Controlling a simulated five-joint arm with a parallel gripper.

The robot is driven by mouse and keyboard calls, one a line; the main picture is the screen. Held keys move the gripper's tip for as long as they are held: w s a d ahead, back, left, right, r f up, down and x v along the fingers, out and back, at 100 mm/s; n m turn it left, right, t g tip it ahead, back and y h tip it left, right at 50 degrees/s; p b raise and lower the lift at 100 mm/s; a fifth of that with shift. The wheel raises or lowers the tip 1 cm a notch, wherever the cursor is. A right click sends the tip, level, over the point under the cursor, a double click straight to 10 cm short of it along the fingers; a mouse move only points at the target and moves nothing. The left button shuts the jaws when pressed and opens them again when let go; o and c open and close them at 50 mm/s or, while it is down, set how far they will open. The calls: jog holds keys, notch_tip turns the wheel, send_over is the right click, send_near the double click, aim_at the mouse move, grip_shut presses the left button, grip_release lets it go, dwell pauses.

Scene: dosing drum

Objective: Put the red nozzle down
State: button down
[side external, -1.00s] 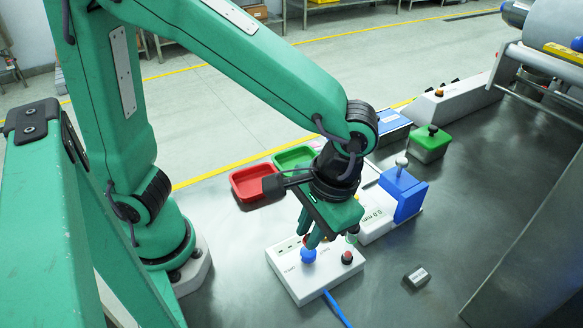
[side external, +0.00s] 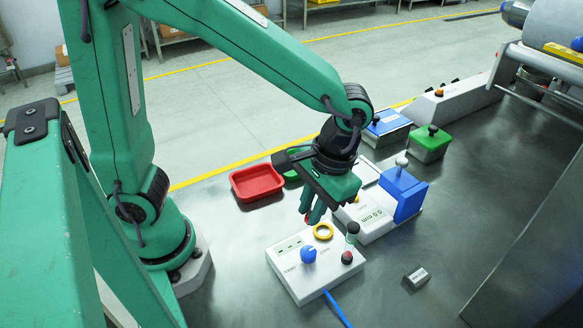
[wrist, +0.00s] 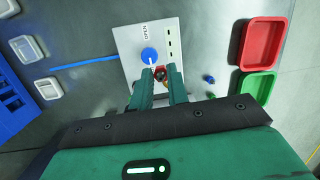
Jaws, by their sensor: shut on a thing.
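My gripper (side external: 312,218) is above the back edge of a white control box (side external: 290,268) and points down. In the wrist view its two fingers (wrist: 161,74) are closed around a small red nozzle (wrist: 160,69), mostly hidden between them. In the side view only a hint of red shows at the fingertips. The nozzle seems held above the surface; the exact height is unclear.
A red tray (side external: 257,183) and a partly hidden green tray (wrist: 258,87) stand behind. A small blue piece (wrist: 209,78) lies between box and trays. A gauge with a blue block (side external: 403,195) stands right. The front right of the table is mostly clear.

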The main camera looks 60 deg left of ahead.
jog(key=w+a+f+n+h, duration=0.15)
jog(key=w+a, duration=0.25)
jog(key=a, duration=0.9)
jog(key=n, duration=0.2)
send_over(254, 188)
jog(key=w, duration=0.1)
notch_tip(254, 188, down, 3)
jog(key=shift+a+f+h, duration=0.1)
jog(key=shift+a+h, duration=0.15)
jog(key=shift+h, duration=0.2)
jog(key=shift+f, duration=0.1)
jog(key=shift+w+a+x, duration=0.15)
jog(key=shift+w+x, duration=0.1)
jog(key=shift+x, duration=1)
jog(key=shift+w+a+x, duration=0.1)
jog(key=shift+w+x, duration=0.15)
jog(key=shift+x, duration=1.05)
jog(key=shift+w+a+x, duration=0.15)
jog(key=shift+w+x, duration=0.1)
jog(key=shift+x, duration=1)
jog(key=shift+f, duration=0.3)
jog(key=c, duration=1.8)
grip_release()
jog(key=o, duration=0.4)
jog(key=shift+o, duration=0.2)
